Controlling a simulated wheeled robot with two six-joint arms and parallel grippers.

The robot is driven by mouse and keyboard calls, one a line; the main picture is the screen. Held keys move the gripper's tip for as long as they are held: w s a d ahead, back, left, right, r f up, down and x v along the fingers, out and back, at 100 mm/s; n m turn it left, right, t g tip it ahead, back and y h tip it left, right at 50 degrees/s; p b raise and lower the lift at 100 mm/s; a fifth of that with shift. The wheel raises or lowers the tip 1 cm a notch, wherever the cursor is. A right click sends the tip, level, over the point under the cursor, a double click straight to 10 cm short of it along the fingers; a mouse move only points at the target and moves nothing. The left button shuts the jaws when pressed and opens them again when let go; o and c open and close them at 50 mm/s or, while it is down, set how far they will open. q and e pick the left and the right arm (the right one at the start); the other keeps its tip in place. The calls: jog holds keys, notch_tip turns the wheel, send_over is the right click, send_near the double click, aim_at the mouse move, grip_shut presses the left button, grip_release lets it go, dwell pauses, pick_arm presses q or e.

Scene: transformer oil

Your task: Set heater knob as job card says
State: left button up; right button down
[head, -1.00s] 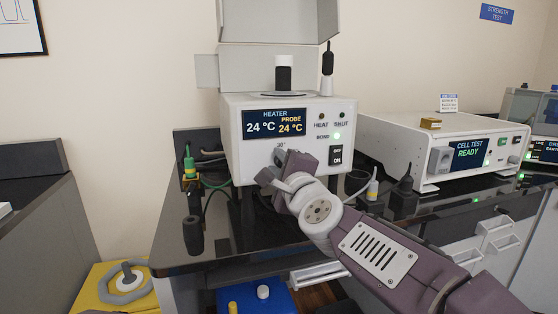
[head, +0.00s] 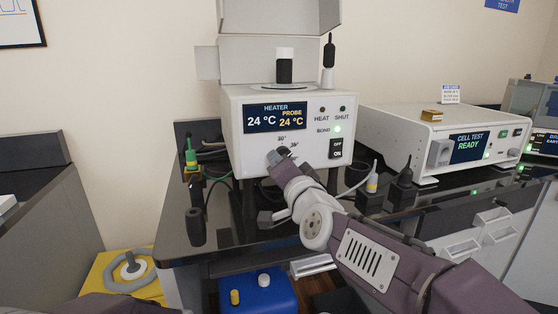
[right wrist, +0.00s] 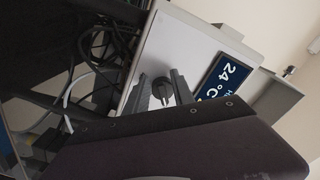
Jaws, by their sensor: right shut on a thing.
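The white heater unit (head: 237,130) stands on the black bench, its display reading HEATER 24 °C and PROBE 24 °C. The dark heater knob (right wrist: 160,87) sits on its front face; scale marks around 80° show above it in the head view. My right gripper (head: 276,157) is at the knob, with its fingers (right wrist: 160,90) on either side, shut on it. In the head view the gripper hides most of the knob, so its pointer cannot be read. The job card (head: 451,93) stands on the cell tester; its text is too small to read. My left gripper is out of view.
The OFF/ON rocker switch (head: 336,148) and a lit green BOND lamp (head: 337,129) are right of the knob. The cell tester (head: 400,125) reads READY. A blue box (head: 258,292) is below.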

jog(key=n+p, duration=0.1)
jog(key=n, duration=0.2)
jog(key=d+n, duration=0.1)
jog(key=n, duration=0.2)
jog(key=n+p, duration=0.1)
jog(key=n, duration=0.3)
jog(key=shift+w+d+r+p, duration=0.1)
jog(key=shift+w+d+p, duration=0.15)
jog(key=shift+d+p, duration=0.1)
jog(key=shift+n, duration=0.4)
jog(key=c, duration=1.4)
grip_release()
jog(key=shift+c, duration=0.2)
jog(key=o, duration=0.4)
jog(key=shift+w+a+f, duration=0.1)
jog(key=shift+f, duration=0.2)
